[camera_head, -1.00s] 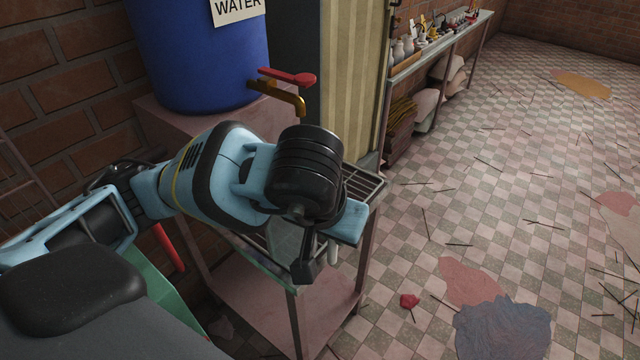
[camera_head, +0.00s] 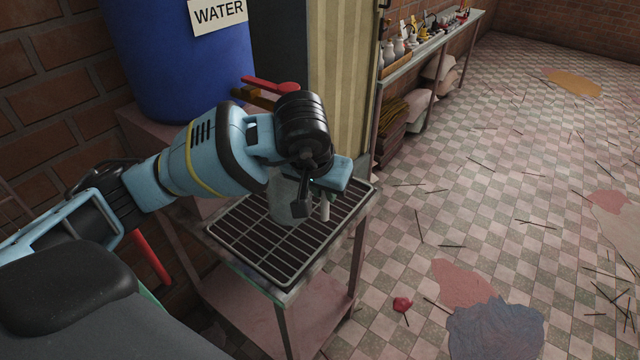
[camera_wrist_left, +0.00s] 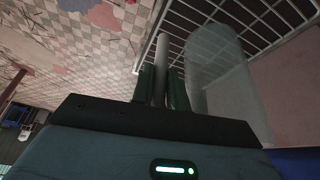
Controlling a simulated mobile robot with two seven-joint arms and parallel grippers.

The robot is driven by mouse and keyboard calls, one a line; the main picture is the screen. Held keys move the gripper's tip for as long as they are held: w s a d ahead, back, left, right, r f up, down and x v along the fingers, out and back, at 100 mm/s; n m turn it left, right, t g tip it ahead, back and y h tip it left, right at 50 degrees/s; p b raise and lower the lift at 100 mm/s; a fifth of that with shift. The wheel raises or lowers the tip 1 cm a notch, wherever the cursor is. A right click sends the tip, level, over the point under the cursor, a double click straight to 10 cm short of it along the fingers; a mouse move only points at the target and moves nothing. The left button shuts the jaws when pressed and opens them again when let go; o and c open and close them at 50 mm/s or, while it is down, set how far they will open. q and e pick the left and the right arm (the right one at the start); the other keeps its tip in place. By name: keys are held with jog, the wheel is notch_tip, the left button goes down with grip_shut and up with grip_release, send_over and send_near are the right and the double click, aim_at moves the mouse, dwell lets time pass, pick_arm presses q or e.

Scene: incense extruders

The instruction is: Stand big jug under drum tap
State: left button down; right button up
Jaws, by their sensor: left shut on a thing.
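The big jug is a clear, see-through vessel (camera_head: 286,203) with a pale upright handle (camera_head: 325,207). My left gripper (camera_head: 323,190) is shut on the handle; the left wrist view shows the green fingers (camera_wrist_left: 162,88) on both sides of it, with the clear body (camera_wrist_left: 222,78) to the right. The jug is over the wire rack (camera_head: 262,252); I cannot tell whether its base touches. The blue drum (camera_head: 185,60), labelled WATER, has a brass tap (camera_head: 252,98) with a red lever (camera_head: 270,86). My arm hides the spout's end. My right gripper is not in view.
The rack tops a small metal stand with a lower shelf (camera_head: 270,310). The drum stands on a pinkish plinth (camera_head: 150,128). A long shelf with small vessels (camera_head: 398,47) runs along the far wall. The near part of the rack is bare.

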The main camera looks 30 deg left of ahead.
pick_arm(q)
jog(key=w+a+f, duration=0.3)
jog(key=w+f, duration=0.1)
jog(key=w, duration=0.1)
jog(key=shift+p, duration=0.3)
dwell(0.4)
jog(key=shift+s+f, duration=0.1)
jog(key=shift+f, duration=0.05)
jog(key=c, duration=1.4)
grip_release()
jog(key=v, duration=1.2)
